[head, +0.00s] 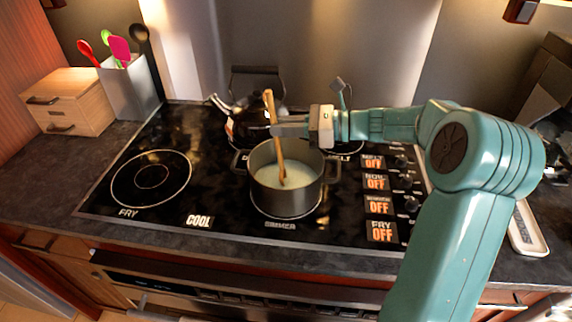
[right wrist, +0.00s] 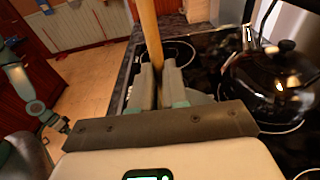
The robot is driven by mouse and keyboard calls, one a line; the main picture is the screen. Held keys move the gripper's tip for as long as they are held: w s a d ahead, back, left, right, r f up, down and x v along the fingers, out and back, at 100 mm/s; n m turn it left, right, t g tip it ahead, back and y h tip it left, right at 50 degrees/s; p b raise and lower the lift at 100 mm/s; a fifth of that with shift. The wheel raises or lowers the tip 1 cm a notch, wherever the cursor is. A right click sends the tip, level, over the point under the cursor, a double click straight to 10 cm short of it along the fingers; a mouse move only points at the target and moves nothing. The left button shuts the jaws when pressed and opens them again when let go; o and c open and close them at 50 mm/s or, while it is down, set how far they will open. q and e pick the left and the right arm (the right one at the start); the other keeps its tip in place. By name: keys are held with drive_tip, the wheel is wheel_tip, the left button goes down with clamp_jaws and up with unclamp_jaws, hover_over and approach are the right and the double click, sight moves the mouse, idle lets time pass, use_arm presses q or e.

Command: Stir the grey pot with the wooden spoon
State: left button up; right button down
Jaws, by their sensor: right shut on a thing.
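The grey pot (head: 287,198) stands on the front middle burner of the black cooktop and holds a pale, whitish liquid. The wooden spoon (head: 275,135) stands in it, slightly tilted, with its lower end hidden in the liquid. My right gripper (head: 276,130) comes in from the right and is shut on the spoon's handle above the pot. In the right wrist view the handle (right wrist: 150,35) rises from between the fingers (right wrist: 160,85). My left gripper is not in the head view.
A kettle (right wrist: 284,80) stands on a burner behind the pot. A utensil holder (head: 130,90) and a small wooden drawer box (head: 72,100) are at the back left. A white spoon rest (head: 527,230) lies at the right. The front left burner (head: 150,178) is empty.

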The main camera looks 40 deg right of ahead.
wheel_tip(320, 180, up, 10)
drive_tip(key=p, duration=0.8)
drive_tip(key=shift+w+a, duration=0.4)
drive_tip(key=shift+f, duration=0.1)
wheel_tip(320, 180, up, 5)
drive_tip(key=p, duration=0.4)
